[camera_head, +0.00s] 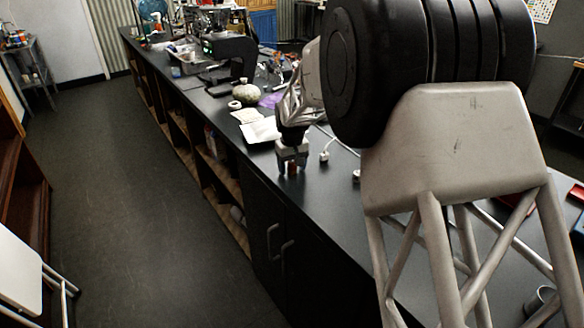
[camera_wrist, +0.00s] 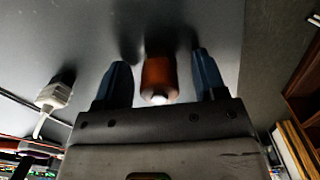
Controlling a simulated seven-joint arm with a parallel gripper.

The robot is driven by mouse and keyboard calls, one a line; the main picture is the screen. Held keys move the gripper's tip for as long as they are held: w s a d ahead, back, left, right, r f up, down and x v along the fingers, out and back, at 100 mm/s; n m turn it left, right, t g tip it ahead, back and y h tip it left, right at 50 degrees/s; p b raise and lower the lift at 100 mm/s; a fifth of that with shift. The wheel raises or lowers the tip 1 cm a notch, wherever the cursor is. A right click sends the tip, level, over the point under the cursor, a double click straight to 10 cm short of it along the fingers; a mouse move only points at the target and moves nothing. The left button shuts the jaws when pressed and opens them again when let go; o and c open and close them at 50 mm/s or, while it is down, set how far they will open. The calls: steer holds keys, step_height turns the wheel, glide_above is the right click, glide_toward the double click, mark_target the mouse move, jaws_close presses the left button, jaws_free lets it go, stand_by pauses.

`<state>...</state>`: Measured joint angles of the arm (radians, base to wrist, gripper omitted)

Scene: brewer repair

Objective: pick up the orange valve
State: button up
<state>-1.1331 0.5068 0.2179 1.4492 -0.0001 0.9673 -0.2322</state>
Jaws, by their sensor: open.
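The orange valve (camera_wrist: 159,76) stands on the black counter and shows in the wrist view as an orange-brown cylinder with a white tip at its near end. My gripper (camera_wrist: 158,78) is open, with one blue finger on each side of the valve. Gaps show between the valve and both fingers. In the head view my gripper (camera_head: 292,167) is low over the front edge of the counter. The valve (camera_head: 292,169) is a small reddish spot between the fingers there, mostly hidden.
A white plug with a cable (camera_wrist: 54,92) lies left of my gripper in the wrist view. On the counter (camera_head: 330,190), white papers (camera_head: 260,130), a pale round pot (camera_head: 246,92) and tools stand farther back. The counter's front edge is close to the gripper.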

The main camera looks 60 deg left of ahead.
mark_target(292, 163)
steer(key=shift+f, duration=0.1)
steer(key=shift+c, duration=0.2)
steer(key=c, duration=1)
steer(key=shift+c, duration=0.2)
steer(key=shift+r, duration=0.2)
steer(key=shift+r, duration=1.45)
steer(key=shift+s+d+r, duration=0.15)
steer(key=shift+d+r, duration=0.05)
steer(key=shift+d, duration=0.1)
steer(key=s+d, duration=0.2)
steer(key=d, duration=0.2)
steer(key=s+d+r, duration=0.1)
steer(key=s+d, duration=0.1)
steer(key=d, duration=0.3)
steer(key=s+d, duration=0.2)
steer(key=d, duration=0.2)
steer(key=shift+s+d+r, duration=0.2)
steer(key=shift+s+d, duration=0.15)
steer(key=shift+s, duration=0.05)
